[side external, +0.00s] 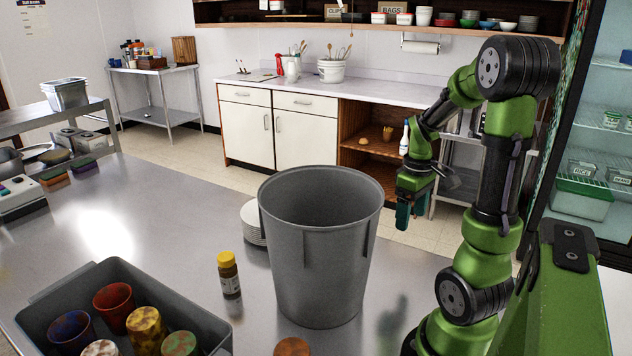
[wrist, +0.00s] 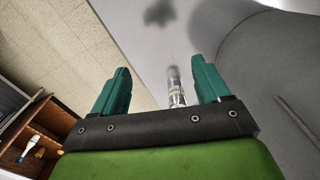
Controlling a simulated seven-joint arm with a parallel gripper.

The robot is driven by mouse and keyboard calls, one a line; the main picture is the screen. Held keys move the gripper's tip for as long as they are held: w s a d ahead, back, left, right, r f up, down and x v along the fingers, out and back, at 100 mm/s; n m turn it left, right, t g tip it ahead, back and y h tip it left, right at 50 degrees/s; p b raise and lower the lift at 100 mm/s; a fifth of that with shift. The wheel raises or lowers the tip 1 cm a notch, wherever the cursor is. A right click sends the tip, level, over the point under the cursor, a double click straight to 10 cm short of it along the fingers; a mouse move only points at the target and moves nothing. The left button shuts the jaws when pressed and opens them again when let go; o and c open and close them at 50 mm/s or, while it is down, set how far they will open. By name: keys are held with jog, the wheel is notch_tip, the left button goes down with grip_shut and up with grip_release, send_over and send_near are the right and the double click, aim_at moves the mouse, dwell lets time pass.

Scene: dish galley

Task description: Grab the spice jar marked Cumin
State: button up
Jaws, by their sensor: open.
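A small brown jar with a yellow cap (side external: 229,275) stands upright on the steel counter, left of the large grey bin (side external: 320,250). Its label is too small to read, so I cannot tell if it says Cumin. My gripper (side external: 403,216) hangs in the air right of the bin, with teal fingers pointing down. In the wrist view my gripper (wrist: 160,90) has its fingers wide apart and nothing held. A slim clear or silvery container with a pale label (wrist: 176,88) shows beyond and between the fingertips. I cannot read its marking; the side view does not clearly show it.
The tall grey bin stands in the counter's middle, between my gripper and the yellow-capped jar. White plates (side external: 252,222) are stacked behind it. A dark grey tub (side external: 50,302) with several coloured cups sits front left. A brown round top (side external: 292,347) shows at the front edge.

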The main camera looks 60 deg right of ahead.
notch_tip(320, 180, up, 19)
jog(key=n, duration=0.1)
send_over(225, 255)
jog(key=s, duration=0.1)
notch_tip(225, 255, down, 22)
jog(key=shift+a+r, duration=0.1)
jog(key=shift+w+f, duration=0.2)
jog(key=shift+f, duration=1.25)
jog(key=shift+w+f, duration=0.2)
jog(key=shift+f, duration=1.25)
jog(key=shift+c, duration=0.4)
jog(key=c, duration=1.1)
